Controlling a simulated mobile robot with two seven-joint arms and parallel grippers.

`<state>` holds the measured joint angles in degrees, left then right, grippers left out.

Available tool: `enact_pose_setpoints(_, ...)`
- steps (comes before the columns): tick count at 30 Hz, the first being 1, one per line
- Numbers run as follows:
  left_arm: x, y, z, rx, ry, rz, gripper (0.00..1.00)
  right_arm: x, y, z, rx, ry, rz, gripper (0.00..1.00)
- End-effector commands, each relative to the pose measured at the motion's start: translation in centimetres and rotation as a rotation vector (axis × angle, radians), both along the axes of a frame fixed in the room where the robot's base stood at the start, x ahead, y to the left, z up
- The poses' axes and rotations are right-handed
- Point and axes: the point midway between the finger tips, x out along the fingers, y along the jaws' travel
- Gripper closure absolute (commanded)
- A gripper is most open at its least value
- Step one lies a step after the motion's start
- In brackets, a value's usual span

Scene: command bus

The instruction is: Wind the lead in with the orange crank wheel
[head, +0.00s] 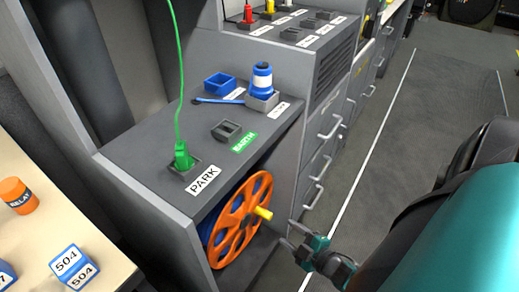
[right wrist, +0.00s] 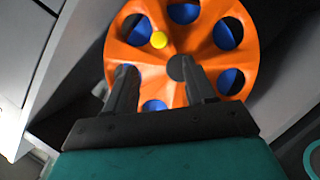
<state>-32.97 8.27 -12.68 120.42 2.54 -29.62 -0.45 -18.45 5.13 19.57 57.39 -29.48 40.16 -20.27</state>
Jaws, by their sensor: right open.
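The orange crank wheel (head: 239,222) stands upright in the open bay of the grey cabinet, with a yellow handle (head: 263,213) sticking out from its face. Blue shows behind the wheel through its holes. My right gripper (head: 290,235) is open and empty, just to the right of the wheel and a little below the yellow handle. A green lead (head: 179,75) runs up from a green plug (head: 183,156) in the PARK socket. My left gripper is not in view.
The cabinet top holds an empty EARTH socket (head: 227,131), a blue-and-white cylinder (head: 262,78) and a blue open box (head: 220,84). Drawers with handles (head: 331,129) line the right side. A pale table (head: 45,235) stands at the left. The floor aisle (head: 400,130) is clear.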

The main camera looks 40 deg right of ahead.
Motion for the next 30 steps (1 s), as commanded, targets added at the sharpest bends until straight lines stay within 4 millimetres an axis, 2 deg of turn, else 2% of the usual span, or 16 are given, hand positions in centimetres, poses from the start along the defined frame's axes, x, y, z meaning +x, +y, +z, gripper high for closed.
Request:
enact_pose_setpoints(7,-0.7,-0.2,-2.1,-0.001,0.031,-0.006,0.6,4.5,-0.1,-1.4,0.0,-0.004,0.0,0.45)
enact_pose_setpoints(16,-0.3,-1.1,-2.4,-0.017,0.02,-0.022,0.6,10.0,-0.1,-2.8,0.0,-0.002,0.001,0.45)
enact_pose_setpoints(22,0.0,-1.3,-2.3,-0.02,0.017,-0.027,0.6,11.6,-0.2,-3.1,0.0,-0.001,-0.001,0.45)
enact_pose_setpoints(30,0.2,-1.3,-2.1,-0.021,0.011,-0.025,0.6,11.9,-0.2,-3.1,0.0,0.0,0.0,0.45)
